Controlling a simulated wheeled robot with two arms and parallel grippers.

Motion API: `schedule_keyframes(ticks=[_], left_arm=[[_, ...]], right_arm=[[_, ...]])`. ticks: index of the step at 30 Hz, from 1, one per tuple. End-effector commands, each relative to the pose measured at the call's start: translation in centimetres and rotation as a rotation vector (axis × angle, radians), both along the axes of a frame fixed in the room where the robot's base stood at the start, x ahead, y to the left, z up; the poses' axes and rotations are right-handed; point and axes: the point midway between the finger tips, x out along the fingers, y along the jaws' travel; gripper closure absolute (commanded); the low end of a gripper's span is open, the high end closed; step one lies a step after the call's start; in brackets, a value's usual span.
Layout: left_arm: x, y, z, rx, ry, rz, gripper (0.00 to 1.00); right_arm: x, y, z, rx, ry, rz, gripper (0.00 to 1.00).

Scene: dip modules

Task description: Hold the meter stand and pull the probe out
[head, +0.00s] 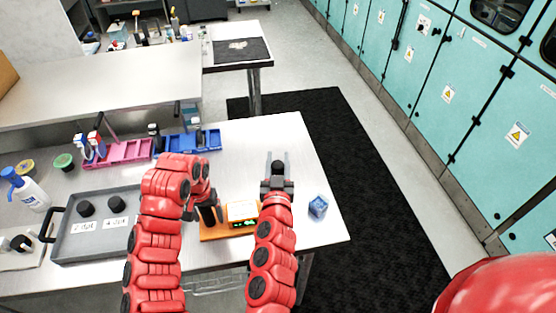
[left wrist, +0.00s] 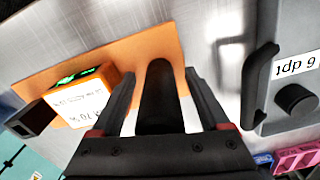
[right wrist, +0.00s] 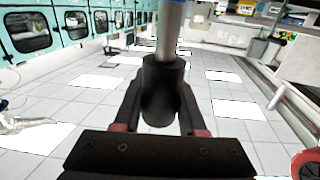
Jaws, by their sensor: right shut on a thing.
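The meter stand has an orange base (head: 213,233) and a meter with a green display and white top (head: 242,211). A black upright holder (head: 208,214) stands on the base. In the left wrist view this holder (left wrist: 157,95) is between the spread fingers of my left gripper (left wrist: 160,100), with gaps on both sides. My right gripper (head: 277,168) is shut on the probe's black handle (right wrist: 162,88). A pale metallic shaft (right wrist: 171,28) extends from the handle. The probe is held clear of the stand, to its right.
A blue block (head: 318,207) sits near the table's right edge. A grey tray (head: 70,245) with black knobs is at the left. Pink (head: 125,153) and blue (head: 205,140) racks stand behind. The table is clear behind the right gripper.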

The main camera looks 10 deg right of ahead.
Motion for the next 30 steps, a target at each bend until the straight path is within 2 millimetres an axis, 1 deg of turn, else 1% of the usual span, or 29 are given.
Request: schedule_keyframes(ticks=[18, 22, 30], left_arm=[[0.0, 0.0, 0.1, 0.000, 0.000, 0.000, 0.21], [0.0, 0.0, 0.9, 0.000, 0.000, 0.000, 0.21], [0.0, 0.0, 3.2, 0.000, 0.000, 0.000, 0.21]], right_arm=[[0.0, 0.0, 0.1, 0.000, 0.000, 0.000, 1.00], [0.0, 0.0, 1.0, 0.000, 0.000, 0.000, 1.00], [0.0, 0.0, 3.5, 0.000, 0.000, 0.000, 1.00]])
